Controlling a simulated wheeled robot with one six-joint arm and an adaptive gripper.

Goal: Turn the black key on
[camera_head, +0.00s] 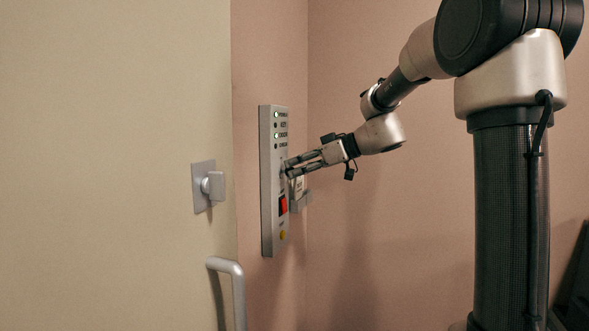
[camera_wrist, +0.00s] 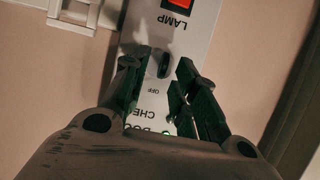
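The grey control panel (camera_head: 268,180) is fixed upright on the pink wall in the head view. My gripper (camera_head: 287,169) reaches it from the right, with its fingertips at the middle of the panel. The black key (camera_wrist: 164,66) shows in the wrist view as a small dark upright piece, beside the word OFF. My gripper's two fingers (camera_wrist: 158,70) stand apart on either side of it, with gaps visible, so it looks open around the key. In the head view my fingers hide the key. Whether a finger touches it I cannot tell.
A red LAMP switch (camera_head: 283,205) and a yellow button (camera_head: 283,235) sit lower on the panel, indicator lights (camera_head: 276,125) above. A pale wall box (camera_head: 299,190) is just right. A door latch (camera_head: 212,186) and handle (camera_head: 232,275) stand out at left.

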